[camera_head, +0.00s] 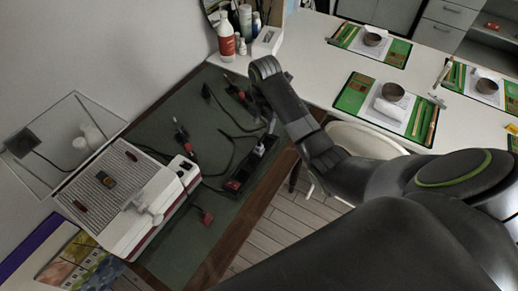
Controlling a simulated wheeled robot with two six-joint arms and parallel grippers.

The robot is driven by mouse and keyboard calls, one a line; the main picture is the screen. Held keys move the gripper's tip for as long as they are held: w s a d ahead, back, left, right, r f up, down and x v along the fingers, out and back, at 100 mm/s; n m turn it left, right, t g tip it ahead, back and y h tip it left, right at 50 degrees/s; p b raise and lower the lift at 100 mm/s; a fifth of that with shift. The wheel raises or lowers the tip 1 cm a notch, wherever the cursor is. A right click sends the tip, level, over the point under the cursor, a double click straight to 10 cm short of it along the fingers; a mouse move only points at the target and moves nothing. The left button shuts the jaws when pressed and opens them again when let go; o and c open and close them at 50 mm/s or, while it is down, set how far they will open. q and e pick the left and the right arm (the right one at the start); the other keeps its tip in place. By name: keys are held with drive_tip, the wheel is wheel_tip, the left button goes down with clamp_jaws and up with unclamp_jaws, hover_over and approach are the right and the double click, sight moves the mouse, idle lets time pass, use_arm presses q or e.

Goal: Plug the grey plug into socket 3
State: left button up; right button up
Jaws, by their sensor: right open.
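A dark power strip (251,166) lies slanted on the green mat, with a red part near its lower end. Its socket numbers are too small to read. Several dark cords with plugs lie on the mat around it. One plug with red on it (181,132) is left of the strip, and a red plug (207,217) is below it. My left gripper is out of view.
A white and red machine (128,242) with a raised clear lid (60,140) stands left on the green mat (185,252). Bottles (226,38) stand at the back. A white table (318,65) with place settings is at right. The mat's lower part is clear.

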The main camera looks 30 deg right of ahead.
drive_tip(key=r+n, duration=0.1)
drive_tip(key=w+r+n, duration=0.1)
drive_tip(key=r, duration=0.1)
drive_tip(key=w+r, duration=0.1)
drive_tip(key=r, duration=0.1)
drive_tip(key=shift+a+r+n, duration=0.1)
drive_tip(key=shift+a+n, duration=0.1)
drive_tip(key=shift+n, duration=0.2)
drive_tip(key=shift+w, duration=0.1)
drive_tip(key=b, duration=1)
hover_over(258, 144)
wheel_tip(258, 144, down, 10)
drive_tip(key=shift+f, duration=0.1)
drive_tip(key=shift+f+p, duration=0.6)
drive_tip(key=shift+f, duration=0.25)
drive_tip(key=shift+d+f, duration=0.1)
drive_tip(key=shift+f, duration=0.05)
